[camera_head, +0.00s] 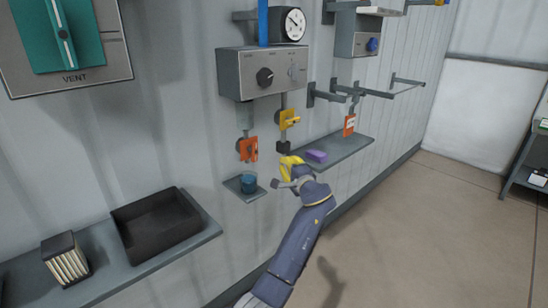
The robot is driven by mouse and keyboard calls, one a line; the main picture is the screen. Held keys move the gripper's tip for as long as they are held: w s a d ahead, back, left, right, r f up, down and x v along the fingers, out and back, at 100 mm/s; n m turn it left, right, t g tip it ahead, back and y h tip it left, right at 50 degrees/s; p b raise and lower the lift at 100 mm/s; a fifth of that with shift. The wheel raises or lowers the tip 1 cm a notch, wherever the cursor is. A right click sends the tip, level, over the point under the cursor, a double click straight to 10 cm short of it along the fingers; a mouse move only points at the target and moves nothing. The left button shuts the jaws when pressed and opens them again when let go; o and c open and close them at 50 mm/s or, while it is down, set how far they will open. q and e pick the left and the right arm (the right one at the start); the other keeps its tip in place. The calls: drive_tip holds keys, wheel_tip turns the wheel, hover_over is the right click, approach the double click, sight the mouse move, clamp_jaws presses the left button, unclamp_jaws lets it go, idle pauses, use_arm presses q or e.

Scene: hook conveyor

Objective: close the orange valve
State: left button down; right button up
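The orange valve (248,150) is a small orange handle on a thin pipe that hangs below the grey control box. My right gripper is not in view.
The control box (264,59) has a dark knob and a gauge (290,25) above it. A shelf (345,150) with a purple block (316,156) is to the right. A black tray (158,231) and a striped block (66,260) sit on the lower left shelf. Open floor lies right.

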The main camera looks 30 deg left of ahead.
sight(254, 151)
use_arm(q)
drive_tip(key=shift+s+a+f+g, duration=0.1)
drive_tip(key=shift+s+a+g, duration=0.2)
drive_tip(key=shift+a, duration=0.05)
drive_tip(key=x, duration=1)
drive_tip(key=shift+s+a+r, duration=0.1)
drive_tip(key=shift+s+a, duration=0.15)
drive_tip(key=shift+s, duration=0.4)
drive_tip(key=shift+s+a+r, duration=0.1)
drive_tip(key=shift+s+a, duration=0.15)
drive_tip(key=shift+s, duration=0.4)
drive_tip(key=shift+s+a+r, duration=0.1)
drive_tip(key=shift+s+a, duration=0.1)
drive_tip(key=shift+s, duration=0.4)
drive_tip(key=shift+s+f+m, duration=0.15)
drive_tip(key=shift+f+m, duration=0.1)
drive_tip(key=shift+m, duration=0.35)
